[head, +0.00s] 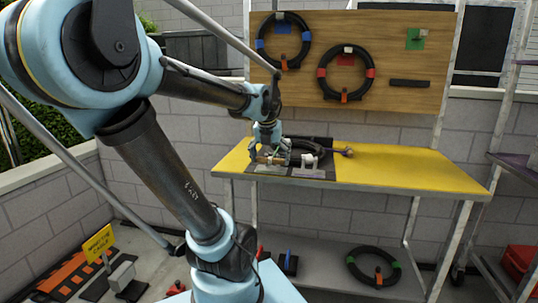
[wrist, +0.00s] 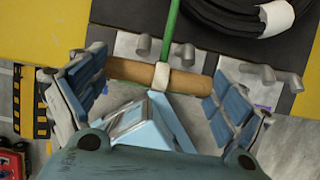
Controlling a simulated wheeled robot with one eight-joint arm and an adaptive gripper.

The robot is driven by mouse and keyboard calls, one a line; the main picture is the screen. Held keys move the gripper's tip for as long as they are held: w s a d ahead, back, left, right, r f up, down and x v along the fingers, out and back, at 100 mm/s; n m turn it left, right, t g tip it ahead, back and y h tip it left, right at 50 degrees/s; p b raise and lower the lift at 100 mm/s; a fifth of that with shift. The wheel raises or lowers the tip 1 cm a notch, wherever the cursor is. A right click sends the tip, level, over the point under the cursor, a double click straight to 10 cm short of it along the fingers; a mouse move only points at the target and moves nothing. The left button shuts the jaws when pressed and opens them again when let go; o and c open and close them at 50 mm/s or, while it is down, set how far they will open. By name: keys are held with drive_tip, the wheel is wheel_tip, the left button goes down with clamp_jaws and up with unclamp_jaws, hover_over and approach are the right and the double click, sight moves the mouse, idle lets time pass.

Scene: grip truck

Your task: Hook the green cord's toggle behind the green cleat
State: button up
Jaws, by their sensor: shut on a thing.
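The wooden toggle (wrist: 130,70) is a brown rod with a pale band around its middle. It lies crosswise between the blue-padded fingers of my gripper (wrist: 152,82), which is shut on its two ends. The green cord (wrist: 174,22) runs from the band to the top of the wrist view. Pairs of grey hooked pegs (wrist: 143,46) stand just beyond the toggle, on either side of the cord. I cannot make out a green mark on them, so which is the green cleat is unclear. In the head view my gripper (head: 269,157) is low over the yellow bench's left part.
A black coil (wrist: 235,14) with a white band lies on the dark mat beyond the pegs. The yellow bench (head: 420,178) is clear at right. Ringed coils (head: 345,73) hang on the wooden board behind. Another coil (head: 373,268) lies on the lower shelf.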

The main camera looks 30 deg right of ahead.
idle(0.4)
drive_tip(key=o, duration=1.1)
drive_tip(key=shift+f, duration=0.1)
drive_tip(key=v, duration=1.2)
drive_tip(key=shift+w+f, duration=0.1)
